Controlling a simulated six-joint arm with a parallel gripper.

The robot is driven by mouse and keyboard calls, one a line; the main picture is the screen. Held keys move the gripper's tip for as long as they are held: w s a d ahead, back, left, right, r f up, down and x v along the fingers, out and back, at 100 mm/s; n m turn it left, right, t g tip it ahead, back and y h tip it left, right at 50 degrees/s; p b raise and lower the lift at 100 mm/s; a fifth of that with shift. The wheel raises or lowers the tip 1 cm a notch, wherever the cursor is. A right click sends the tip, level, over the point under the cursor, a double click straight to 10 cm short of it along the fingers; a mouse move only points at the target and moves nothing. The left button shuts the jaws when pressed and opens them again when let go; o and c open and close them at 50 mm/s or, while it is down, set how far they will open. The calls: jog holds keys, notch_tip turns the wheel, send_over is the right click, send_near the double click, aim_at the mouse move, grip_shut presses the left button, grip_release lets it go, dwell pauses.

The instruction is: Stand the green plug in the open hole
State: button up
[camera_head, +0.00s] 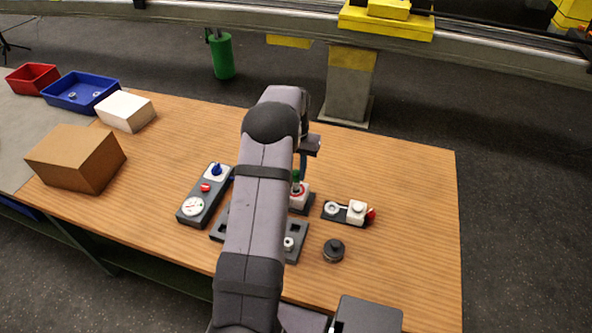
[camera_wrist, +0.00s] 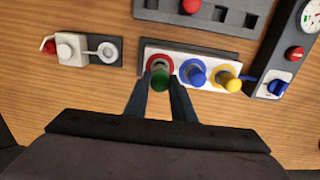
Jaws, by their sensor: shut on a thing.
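The green plug (camera_wrist: 159,82) is between the two fingers of my gripper (camera_wrist: 161,90), which is shut on it. In the wrist view it overlaps the red-ringed hole (camera_wrist: 154,59) of a white-topped block (camera_wrist: 178,52). The plug also shows in the head view (camera_head: 296,174), upright at the red ring (camera_head: 297,189). I cannot tell whether its lower end is inside the hole or just above it. A blue plug (camera_wrist: 197,77) and a yellow plug (camera_wrist: 233,85) stand in the other two ringed holes. My arm hides most of the block in the head view.
A small device with a white knob (camera_head: 357,208) and red end lies right of the block. A grey panel with a gauge (camera_head: 193,206) lies left. A slotted dark tray (camera_head: 297,242) and a black round knob (camera_head: 333,250) are nearer. The table's right side is clear.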

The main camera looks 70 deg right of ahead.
jog(key=shift+f, duration=0.75)
dwell(1.2)
jog(key=shift+f+b, duration=0.35)
jog(key=shift+b, duration=0.1)
jog(key=shift+f, duration=0.35)
jog(key=o, duration=1.1)
jog(key=shift+r+p, duration=2.4)
jog(key=shift+r, duration=1.15)
